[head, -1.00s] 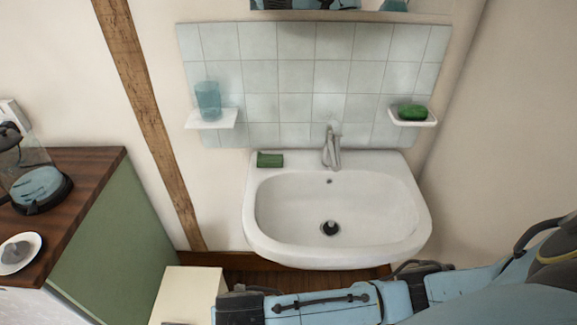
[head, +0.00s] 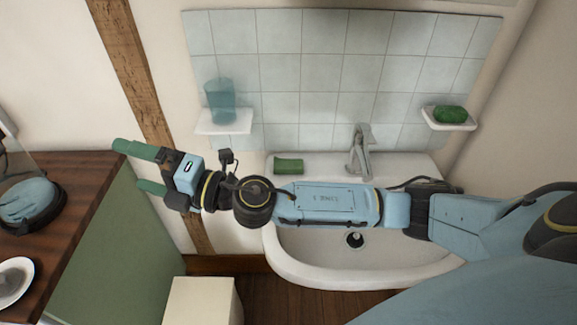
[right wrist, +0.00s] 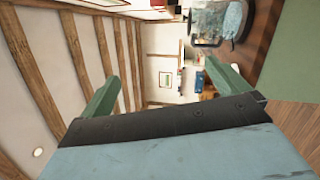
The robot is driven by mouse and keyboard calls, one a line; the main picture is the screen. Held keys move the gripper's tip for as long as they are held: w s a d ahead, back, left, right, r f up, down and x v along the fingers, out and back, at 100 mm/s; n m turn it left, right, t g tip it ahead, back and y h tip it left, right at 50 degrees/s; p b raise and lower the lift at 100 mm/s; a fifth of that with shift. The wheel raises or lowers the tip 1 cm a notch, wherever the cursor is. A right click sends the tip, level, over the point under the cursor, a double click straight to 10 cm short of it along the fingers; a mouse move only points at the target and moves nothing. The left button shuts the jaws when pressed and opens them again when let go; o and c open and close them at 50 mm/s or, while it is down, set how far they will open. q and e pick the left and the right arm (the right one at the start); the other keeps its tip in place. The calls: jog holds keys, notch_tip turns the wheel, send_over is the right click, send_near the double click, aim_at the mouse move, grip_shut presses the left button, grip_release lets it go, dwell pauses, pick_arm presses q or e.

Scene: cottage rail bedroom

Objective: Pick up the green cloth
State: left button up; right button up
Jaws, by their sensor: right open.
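A small green folded cloth (head: 289,165) lies flat on the back left corner of the white sink (head: 300,262). My right arm reaches across the front of the sink from the right. My right gripper (head: 132,166) is open and empty, well left of the cloth, with its green fingers pointing left in the head view. In the right wrist view, the two fingers (right wrist: 160,80) stand apart with nothing between them, and the cloth does not show. My left gripper is not in view.
A chrome tap (head: 361,150) stands right of the cloth. A blue cup (head: 220,101) is on a small shelf (head: 223,124). Green soap (head: 450,114) sits in a wall dish (head: 447,124). A wooden counter (head: 85,170) is at left, a cream box (head: 202,302) below.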

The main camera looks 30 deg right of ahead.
jog(key=s+f+n+g+y, duration=0.15)
jog(key=n+g, duration=0.45)
jog(key=n, duration=0.8)
jog(key=n+g+h+b, duration=0.1)
jog(key=n+g+h, duration=0.3)
jog(key=n+h, duration=1.65)
send_near(289, 165)
jog(key=d+f+n+y, duration=0.1)
jog(key=w+d+f, duration=0.1)
jog(key=shift+w+d+f+n+y+b, duration=0.1)
jog(key=shift+f+n+y+b, duration=0.25)
jog(key=shift+y+b, duration=0.05)
jog(key=x, duration=0.5)
jog(key=shift+f, duration=0.3)
jog(key=shift+w+f, duration=0.1)
jog(key=shift+f, duration=0.2)
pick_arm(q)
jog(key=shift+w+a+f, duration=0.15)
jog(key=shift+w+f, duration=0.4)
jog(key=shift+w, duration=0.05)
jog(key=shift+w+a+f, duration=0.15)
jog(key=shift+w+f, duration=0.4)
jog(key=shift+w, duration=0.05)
